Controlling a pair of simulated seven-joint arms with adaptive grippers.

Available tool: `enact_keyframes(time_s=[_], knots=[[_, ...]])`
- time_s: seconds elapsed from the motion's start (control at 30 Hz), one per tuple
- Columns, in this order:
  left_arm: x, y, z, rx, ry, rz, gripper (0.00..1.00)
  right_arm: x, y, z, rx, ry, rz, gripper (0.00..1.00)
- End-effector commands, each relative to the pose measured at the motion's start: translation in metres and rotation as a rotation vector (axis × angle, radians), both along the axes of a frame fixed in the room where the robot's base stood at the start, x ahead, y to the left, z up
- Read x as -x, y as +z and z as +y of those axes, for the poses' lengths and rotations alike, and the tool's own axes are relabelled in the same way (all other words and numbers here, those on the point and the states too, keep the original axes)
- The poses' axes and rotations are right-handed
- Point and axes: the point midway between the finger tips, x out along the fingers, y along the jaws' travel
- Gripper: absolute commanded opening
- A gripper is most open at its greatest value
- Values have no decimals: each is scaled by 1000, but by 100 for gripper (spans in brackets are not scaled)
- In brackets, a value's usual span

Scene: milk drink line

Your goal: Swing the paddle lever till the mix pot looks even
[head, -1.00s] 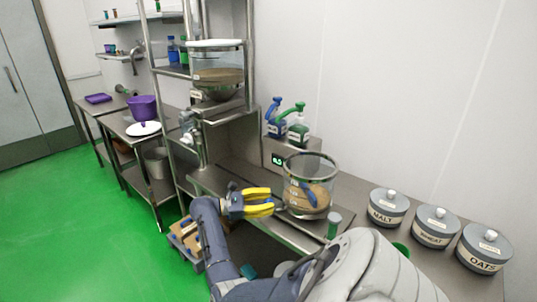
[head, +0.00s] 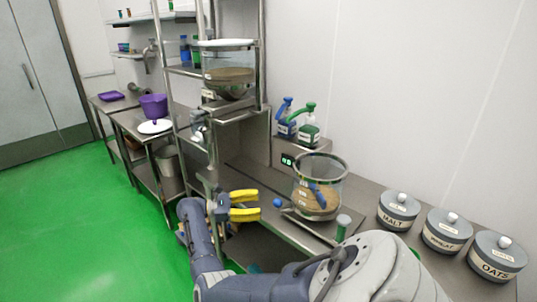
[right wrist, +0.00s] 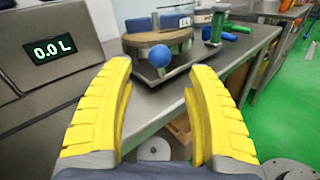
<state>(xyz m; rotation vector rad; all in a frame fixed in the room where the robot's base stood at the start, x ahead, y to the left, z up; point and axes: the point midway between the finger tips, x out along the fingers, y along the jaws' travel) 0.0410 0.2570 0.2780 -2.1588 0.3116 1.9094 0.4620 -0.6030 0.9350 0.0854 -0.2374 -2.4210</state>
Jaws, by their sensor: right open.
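Whether the mix is even cannot be told. The paddle lever's blue ball knob (head: 278,203) sticks out at the pot's left side; it also shows in the right wrist view (right wrist: 159,56), beyond my fingertips. My right gripper (head: 259,205), with yellow fingers, is open and empty, left of the knob with a small gap. My left gripper is not in view.
A 0.0 L display box (head: 290,160) stands behind the pot, with blue and green pump bottles (head: 308,128) nearby. Lidded malt (head: 398,212), wheat and oats (head: 496,258) tins stand to the right. The bench between is clear.

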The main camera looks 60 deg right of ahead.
Motion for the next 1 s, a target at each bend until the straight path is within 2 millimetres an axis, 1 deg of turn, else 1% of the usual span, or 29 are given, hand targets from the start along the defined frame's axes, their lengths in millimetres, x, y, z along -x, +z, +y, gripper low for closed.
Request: enact_keyframes(time_s=[0.03, 0.1, 0.3, 0.47, 0.87, 0.97, 1.0], knots=[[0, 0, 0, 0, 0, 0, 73, -7, 0, 5, -3, 1, -2, 55], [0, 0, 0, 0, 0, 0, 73, -14, 0, 11, -3, 1, -2, 55], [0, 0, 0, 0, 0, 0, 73, -27, 0, 23, -1, 0, 0, 55], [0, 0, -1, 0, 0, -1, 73, -31, 0, 26, 0, 0, 0, 55], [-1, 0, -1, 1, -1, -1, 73, -34, 3, 28, -1, 2, -6, 55], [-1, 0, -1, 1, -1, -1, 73, -45, 8, 39, -7, 21, -21, 55], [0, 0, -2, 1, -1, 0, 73, -54, 10, 46, -9, 40, -25, 55]])
